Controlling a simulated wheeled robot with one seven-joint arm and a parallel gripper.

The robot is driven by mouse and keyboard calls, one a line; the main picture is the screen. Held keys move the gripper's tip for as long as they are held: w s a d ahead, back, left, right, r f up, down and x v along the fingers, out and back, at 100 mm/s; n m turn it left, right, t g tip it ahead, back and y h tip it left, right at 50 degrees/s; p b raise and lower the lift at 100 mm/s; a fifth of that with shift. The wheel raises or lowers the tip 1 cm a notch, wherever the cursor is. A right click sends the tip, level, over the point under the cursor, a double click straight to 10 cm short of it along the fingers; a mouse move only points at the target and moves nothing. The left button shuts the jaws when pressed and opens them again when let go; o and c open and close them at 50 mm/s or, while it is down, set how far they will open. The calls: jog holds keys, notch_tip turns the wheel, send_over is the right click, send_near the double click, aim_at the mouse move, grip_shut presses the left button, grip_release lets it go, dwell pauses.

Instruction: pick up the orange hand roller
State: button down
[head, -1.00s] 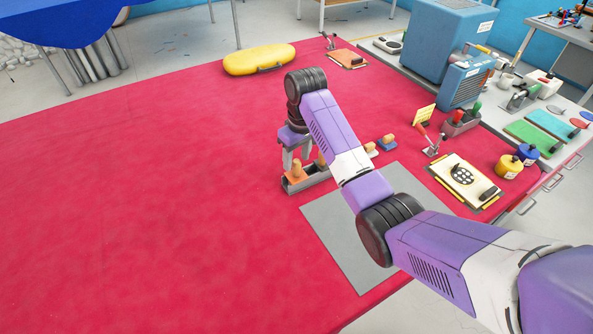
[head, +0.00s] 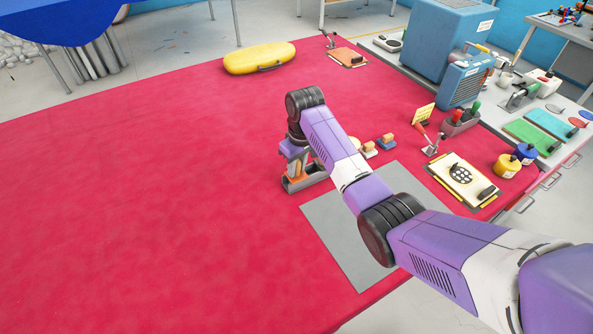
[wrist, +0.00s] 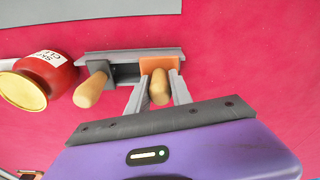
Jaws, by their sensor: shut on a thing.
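The orange hand roller has an orange head (wrist: 161,63) and a pale wooden handle (wrist: 159,90). It sits in a grey rack (wrist: 132,53), which also shows in the head view (head: 308,181). My gripper (wrist: 160,92) has its two grey fingers on either side of the handle and is shut on the roller. In the head view my gripper (head: 296,168) is low at the rack and hides most of the roller. A second wooden-handled roller (wrist: 91,88) stands in the rack, left of the held one in the wrist view.
A grey mat (head: 345,235) is in front of the rack. Two small stamp-like blocks (head: 386,141) are behind my arm. The left of the red table (head: 130,200) is clear.

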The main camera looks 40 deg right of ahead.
jog(key=shift+r, duration=0.15)
notch_tip(320, 180, up, 11)
jog(key=shift+w+b, duration=0.1)
jog(key=shift+b, duration=0.7)
notch_tip(320, 180, up, 9)
jog(key=p, duration=0.5)
jog(key=shift+p, duration=0.35)
jog(key=c, duration=1.7)
grip_release()
grip_shut()
